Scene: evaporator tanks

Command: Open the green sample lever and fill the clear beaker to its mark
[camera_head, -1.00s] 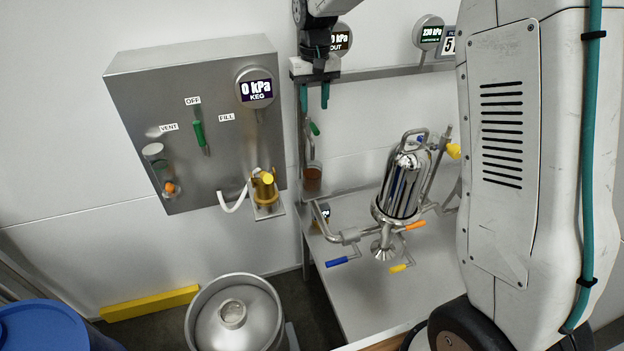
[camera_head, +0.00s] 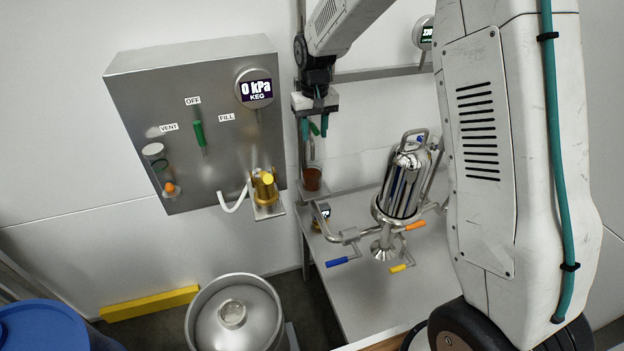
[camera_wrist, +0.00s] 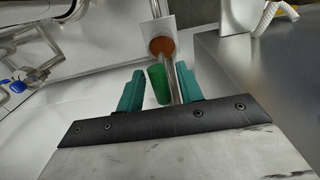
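The green sample lever (camera_wrist: 157,82) stands between my gripper's two teal fingers in the wrist view, with gaps visible beside it. My gripper (camera_head: 314,130) is open around the lever, and it also shows in the wrist view (camera_wrist: 160,92). In the head view the fingers partly hide the lever (camera_head: 314,129). The clear beaker (camera_head: 312,178) stands upright on a small shelf below the gripper and holds brown liquid. Its brown content also shows beyond the lever in the wrist view (camera_wrist: 160,47), partly crossed by a metal pipe (camera_wrist: 176,85). I cannot make out the fill mark.
A steel panel (camera_head: 150,95) with a 0 kPa keg display (camera_head: 256,90) and another green handle (camera_head: 200,135) is at the left. A steel filter housing (camera_head: 402,185) with coloured valve handles stands at the right. A keg (camera_head: 233,315) sits below.

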